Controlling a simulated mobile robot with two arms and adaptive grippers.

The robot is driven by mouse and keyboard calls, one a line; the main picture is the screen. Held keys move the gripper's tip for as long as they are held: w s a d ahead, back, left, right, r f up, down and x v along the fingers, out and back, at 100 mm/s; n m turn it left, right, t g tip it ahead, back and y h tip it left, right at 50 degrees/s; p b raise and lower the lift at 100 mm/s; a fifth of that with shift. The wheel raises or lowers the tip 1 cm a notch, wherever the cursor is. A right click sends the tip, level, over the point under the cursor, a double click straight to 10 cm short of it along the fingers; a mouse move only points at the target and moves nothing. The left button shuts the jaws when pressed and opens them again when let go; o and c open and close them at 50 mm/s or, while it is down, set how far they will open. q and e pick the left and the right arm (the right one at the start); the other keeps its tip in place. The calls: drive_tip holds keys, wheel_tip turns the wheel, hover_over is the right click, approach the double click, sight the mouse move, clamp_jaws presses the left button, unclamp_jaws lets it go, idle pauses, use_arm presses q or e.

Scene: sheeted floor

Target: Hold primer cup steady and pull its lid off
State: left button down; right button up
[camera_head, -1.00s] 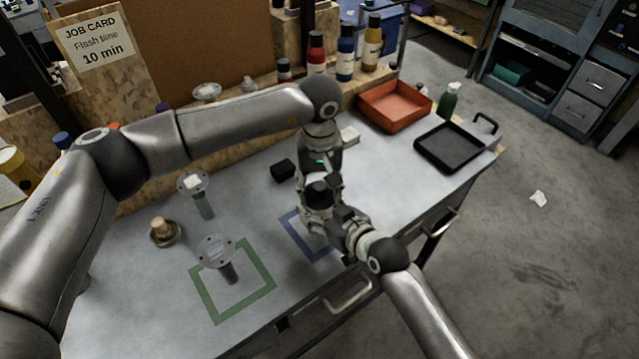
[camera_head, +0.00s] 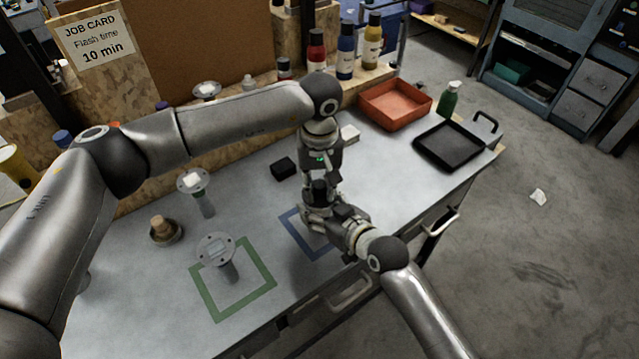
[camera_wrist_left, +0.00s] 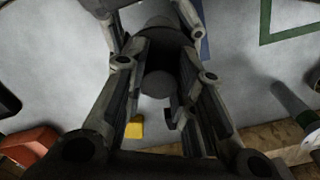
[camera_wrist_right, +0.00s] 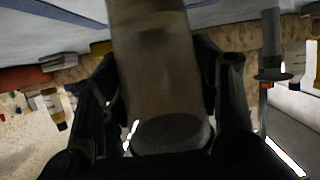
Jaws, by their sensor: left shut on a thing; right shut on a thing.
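My left gripper (camera_head: 320,184) points down over the blue-outlined square (camera_head: 296,243) on the bench. In the left wrist view its fingers (camera_wrist_left: 160,88) are shut about a dark grey round piece, perhaps the lid (camera_wrist_left: 158,84). My right gripper (camera_head: 336,212) meets it from the front right. In the right wrist view its fingers (camera_wrist_right: 170,95) are shut on the sides of the primer cup (camera_wrist_right: 155,65), a translucent brownish cylinder with a dark oval end. The head view hides cup and lid behind the grippers. I cannot tell whether lid and cup touch.
A green-outlined square (camera_head: 268,288) with a flanged grey post (camera_head: 230,272) lies left of the grippers. Another post (camera_head: 205,205) and a brush pot (camera_head: 165,234) stand farther left. A black block (camera_head: 284,168), red tray (camera_head: 370,108) and black tray (camera_head: 425,150) stand behind and right.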

sight(320, 184)
use_arm(q)
drive_tip(key=shift+r, duration=0.2)
use_arm(e)
drive_tip(key=shift+f, duration=0.1)
use_arm(q)
drive_tip(key=shift+r, duration=0.9)
drive_tip(key=shift+r, duration=2.05)
use_arm(e)
drive_tip(key=o, duration=1.5)
drive_tip(key=shift+s+d, duration=0.1)
